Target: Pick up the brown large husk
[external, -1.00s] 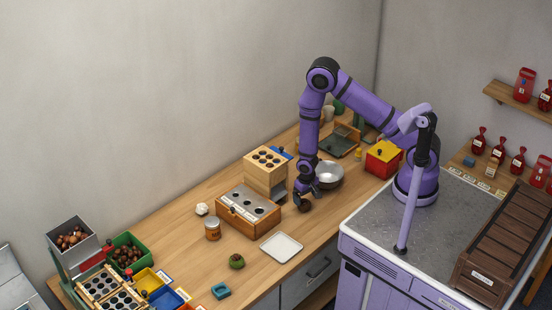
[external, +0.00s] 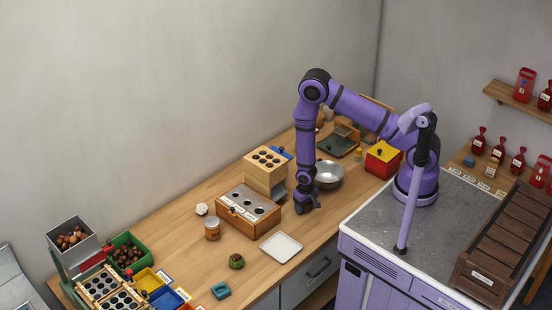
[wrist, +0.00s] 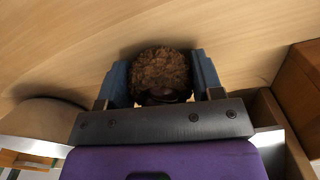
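The brown large husk (wrist: 160,72) is a rough, shaggy brown ball on the wooden worktop, with a dark opening on its near side. In the wrist view it sits between the two blue-grey fingers of my gripper (wrist: 162,78), one on each side and very close to it. I see no clear grip on it; the fingers look open around it. In the external view my gripper (external: 307,202) points down at the worktop, right of the wooden box with holes. There the husk is mostly hidden by the fingers.
A metal bowl (external: 329,175) stands just behind and right of my gripper. The wooden box with a metal top (external: 233,215) is close on the left, with a wooden block stand (external: 262,180) behind it. A white tray (external: 281,258) lies in front, and the worktop between is clear.

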